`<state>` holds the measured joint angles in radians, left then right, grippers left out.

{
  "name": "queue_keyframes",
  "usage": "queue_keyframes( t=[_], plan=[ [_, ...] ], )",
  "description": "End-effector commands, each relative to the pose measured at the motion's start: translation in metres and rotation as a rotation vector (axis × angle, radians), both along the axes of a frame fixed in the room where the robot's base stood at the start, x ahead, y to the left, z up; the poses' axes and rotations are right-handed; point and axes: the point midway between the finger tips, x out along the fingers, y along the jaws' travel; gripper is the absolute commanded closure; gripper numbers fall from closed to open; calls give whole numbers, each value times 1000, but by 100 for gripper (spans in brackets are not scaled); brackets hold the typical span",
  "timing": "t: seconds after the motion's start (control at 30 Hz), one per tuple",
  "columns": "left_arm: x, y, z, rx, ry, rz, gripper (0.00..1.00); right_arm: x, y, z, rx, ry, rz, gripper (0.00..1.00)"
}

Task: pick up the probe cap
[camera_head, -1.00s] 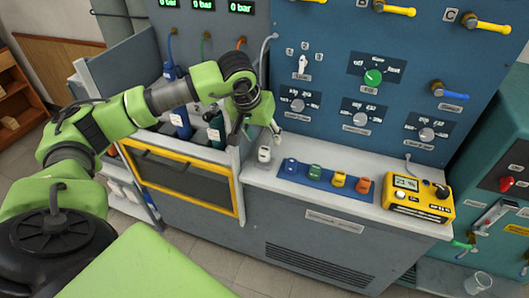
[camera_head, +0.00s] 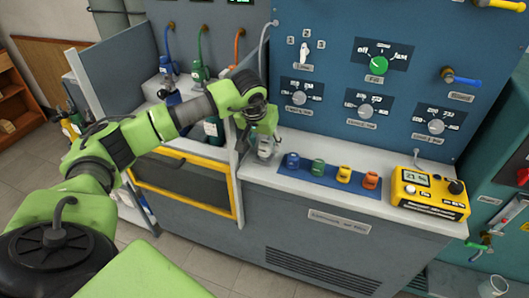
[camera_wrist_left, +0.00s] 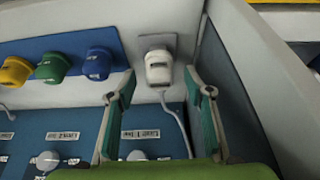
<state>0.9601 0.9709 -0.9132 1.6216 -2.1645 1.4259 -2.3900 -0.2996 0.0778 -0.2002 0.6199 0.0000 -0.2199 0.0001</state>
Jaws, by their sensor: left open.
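A small white piece with a dark label, which looks like the probe cap (camera_wrist_left: 158,68), stands on a grey square base in the left wrist view. A pale cable runs from it toward the blue panel. In the head view the white piece (camera_head: 264,154) is at the left end of the white counter, partly hidden by my left gripper (camera_head: 264,147). That gripper is open and above the piece. In the left wrist view its two fingers (camera_wrist_left: 160,80) lie either side of the piece's line, with gaps on both sides. My right gripper is not in view.
A blue strip (camera_head: 330,181) with blue, green, yellow and orange caps lies to the right. Further right is a yellow meter (camera_head: 431,191). A grey side wall (camera_wrist_left: 237,90) stands close beside one finger. The knobbed blue panel (camera_head: 400,60) rises behind.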

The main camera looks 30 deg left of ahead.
Motion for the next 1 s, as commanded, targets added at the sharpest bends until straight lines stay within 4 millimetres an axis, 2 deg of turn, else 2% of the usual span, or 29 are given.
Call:
queue_keyframes(
  t=[0.07, 0.33, 0.37, 0.5, 0.83, 1.0],
  plan=[
    [3, 0, -9, -1, 0, 1, 53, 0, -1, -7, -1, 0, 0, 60],
    [4, 1, -9, -1, -1, 0, 53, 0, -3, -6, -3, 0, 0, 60],
    [4, 1, -9, -1, -1, 0, 58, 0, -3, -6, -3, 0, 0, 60],
    [4, 1, -9, -1, 0, 0, 94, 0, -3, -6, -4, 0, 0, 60],
    [4, 1, -8, -1, 0, 0, 95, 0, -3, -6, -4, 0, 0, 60],
    [4, 1, 2, -1, -1, 1, 95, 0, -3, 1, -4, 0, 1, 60]
  ],
)
